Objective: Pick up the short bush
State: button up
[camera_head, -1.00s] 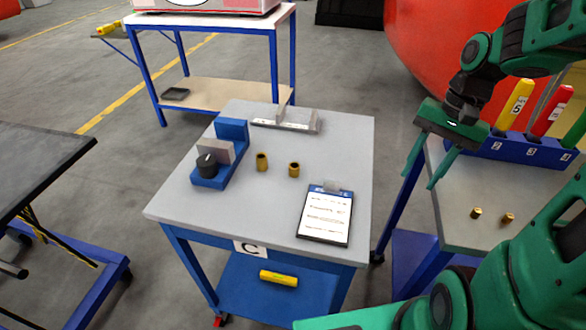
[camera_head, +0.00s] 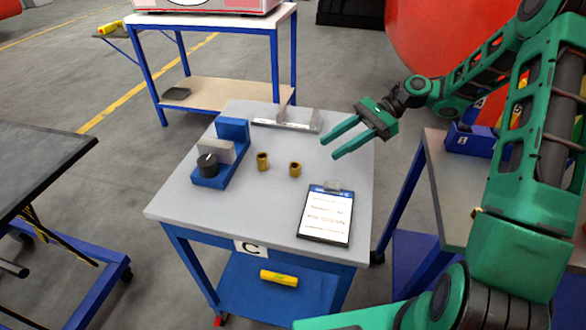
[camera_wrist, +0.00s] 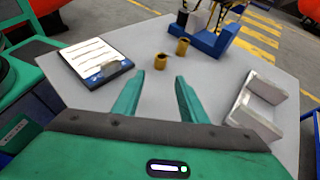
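Two brass bushes stand upright on the grey tabletop. The right one (camera_head: 295,169) looks a little shorter than the left one (camera_head: 262,161), so it appears to be the short bush. In the wrist view the short bush (camera_wrist: 160,61) is nearer the clipboard, and the taller bush (camera_wrist: 182,47) is just behind it to the right. My gripper (camera_head: 329,149) is open and empty, above the table to the right of both bushes. Its fingers (camera_wrist: 160,78) point toward the bushes, apart from them.
A clipboard (camera_head: 325,215) lies at the table's front right. A blue fixture with a grey block and black knob (camera_head: 207,165) stands at the left, and a grey bracket (camera_head: 290,125) at the back. A side table (camera_head: 437,185) with a blue rack is at the right.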

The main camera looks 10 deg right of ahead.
aim_at(302, 172)
jog(key=shift+a, duration=0.2)
jog(key=x, duration=1)
jog(key=shift+s+a, duration=0.25)
grip_shut()
jog(key=shift+r, duration=0.1)
